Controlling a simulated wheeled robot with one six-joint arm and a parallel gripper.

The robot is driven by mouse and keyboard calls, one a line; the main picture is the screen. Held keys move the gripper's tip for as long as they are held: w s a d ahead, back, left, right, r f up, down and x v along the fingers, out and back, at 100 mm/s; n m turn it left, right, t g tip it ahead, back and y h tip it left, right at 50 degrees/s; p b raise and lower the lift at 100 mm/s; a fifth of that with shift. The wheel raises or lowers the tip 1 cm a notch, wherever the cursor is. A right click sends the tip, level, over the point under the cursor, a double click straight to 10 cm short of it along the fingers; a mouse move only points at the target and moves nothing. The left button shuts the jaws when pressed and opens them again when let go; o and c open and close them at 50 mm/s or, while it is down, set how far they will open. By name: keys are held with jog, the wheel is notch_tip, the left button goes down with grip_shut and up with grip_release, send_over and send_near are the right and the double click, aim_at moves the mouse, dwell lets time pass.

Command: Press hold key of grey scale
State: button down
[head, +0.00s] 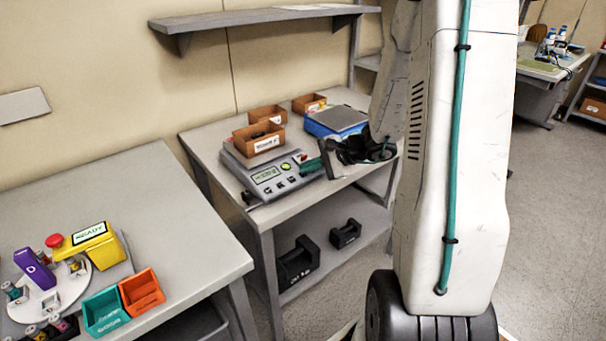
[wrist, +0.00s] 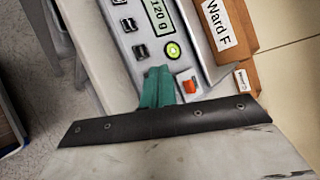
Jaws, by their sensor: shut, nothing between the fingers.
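The grey scale (head: 268,178) stands on the middle table with a brown bin on its pan. Its lit display (wrist: 159,17) reads about 120 g in the wrist view. Beside the display are small dark keys (wrist: 140,51), a round green key (wrist: 173,51) and a red-orange switch (wrist: 189,86). The key labels are too small to read, so I cannot tell which is hold. My gripper (head: 311,166) is shut and empty, at the right end of the scale's front panel. Its teal fingertips (wrist: 158,85) appear over the panel's edge near the switch; contact is unclear.
A brown bin (wrist: 226,28) labelled Ward F sits on the grey scale. A blue scale (head: 335,119) and more brown bins (head: 309,103) stand behind. Black weights (head: 297,262) lie on the lower shelf. A wall shelf (head: 260,17) hangs above.

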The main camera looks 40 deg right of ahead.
jog(key=shift+s+r, duration=0.15)
jog(key=shift+r, duration=0.25)
jog(key=shift+r, duration=0.1)
jog(key=shift+s+r, duration=0.2)
jog(key=shift+r, duration=0.55)
jog(key=shift+s+r, duration=0.25)
jog(key=shift+r, duration=0.55)
jog(key=shift+s+r, duration=0.2)
jog(key=shift+r, duration=0.55)
jog(key=s+a+r+n+g+h, duration=0.2)
jog(key=s+a+r+n, duration=0.2)
jog(key=s, duration=0.4)
jog(key=s+a+r+n+g+h, duration=0.2)
jog(key=s+a+r+n+g, duration=0.1)
jog(key=s+a+n, duration=0.4)
jog(key=s+a+r+n+g+h, duration=0.2)
jog(key=s+a+n, duration=0.4)
jog(key=s, duration=0.5)
notch_tip(320, 180, up, 3)
jog(key=shift+a+f+g+h, duration=0.15)
jog(key=shift+a+g+h, duration=0.15)
jog(key=shift+g+h, duration=0.15)
